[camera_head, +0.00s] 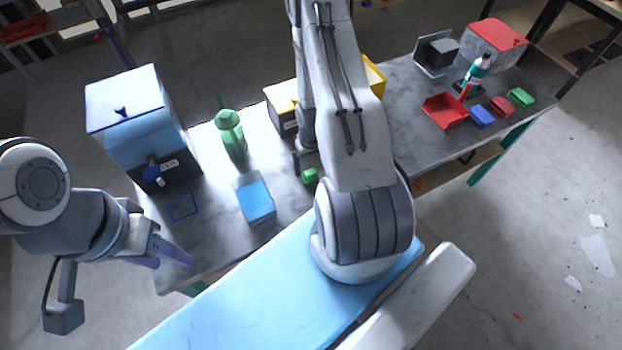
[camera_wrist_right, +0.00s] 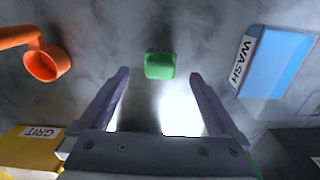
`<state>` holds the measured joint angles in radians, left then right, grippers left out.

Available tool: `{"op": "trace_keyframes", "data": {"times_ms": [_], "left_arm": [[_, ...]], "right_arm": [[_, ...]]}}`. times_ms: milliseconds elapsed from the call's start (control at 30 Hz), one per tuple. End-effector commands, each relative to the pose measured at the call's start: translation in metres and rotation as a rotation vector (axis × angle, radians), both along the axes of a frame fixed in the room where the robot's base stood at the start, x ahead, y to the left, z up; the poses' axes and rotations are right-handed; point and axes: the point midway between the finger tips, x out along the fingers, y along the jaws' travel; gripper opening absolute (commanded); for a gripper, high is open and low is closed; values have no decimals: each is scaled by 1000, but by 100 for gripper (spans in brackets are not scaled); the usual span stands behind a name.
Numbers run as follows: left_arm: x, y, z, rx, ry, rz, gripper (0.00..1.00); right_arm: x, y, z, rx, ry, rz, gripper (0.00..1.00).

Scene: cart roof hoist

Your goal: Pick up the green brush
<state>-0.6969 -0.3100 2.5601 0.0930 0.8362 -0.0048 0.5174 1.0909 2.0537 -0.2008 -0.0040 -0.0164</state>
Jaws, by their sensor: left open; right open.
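A small green block-like piece (camera_head: 309,176), which may be the green brush, lies on the grey table beside my right arm. No bristles show on it. In the right wrist view the green piece (camera_wrist_right: 160,65) sits ahead of my right gripper (camera_wrist_right: 160,75), centred between its two spread fingers and apart from both. That gripper is open and empty; my arm hides much of it in the head view. Another small green block (camera_head: 520,97) lies at the far right of the table. My left gripper (camera_head: 176,253) is open and empty near the table's front left edge.
An orange ring-ended object (camera_wrist_right: 45,62) lies nearby. A blue-lidded box (camera_head: 135,110) stands left.

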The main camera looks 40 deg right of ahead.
Motion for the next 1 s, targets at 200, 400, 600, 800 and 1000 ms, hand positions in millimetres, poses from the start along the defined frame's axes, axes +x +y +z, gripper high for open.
{"op": "trace_keyframes", "data": {"times_ms": [200, 400, 600, 800, 1000], "left_arm": [[0, 0, -25, 0, 0, 4, 50], [0, 0, -36, 0, 1, 6, 50], [0, 0, -60, 0, 1, 8, 50], [0, 0, -63, 0, 1, 7, 50], [0, 0, -62, 0, 1, 7, 50]], "right_arm": [[0, 0, -25, 0, 0, 0, 98], [2, 0, -42, 1, 2, 1, 98], [5, 0, -72, 0, 1, 1, 98], [5, 0, -75, 0, 1, 1, 98], [5, 0, -74, 0, 1, 1, 71]]}}
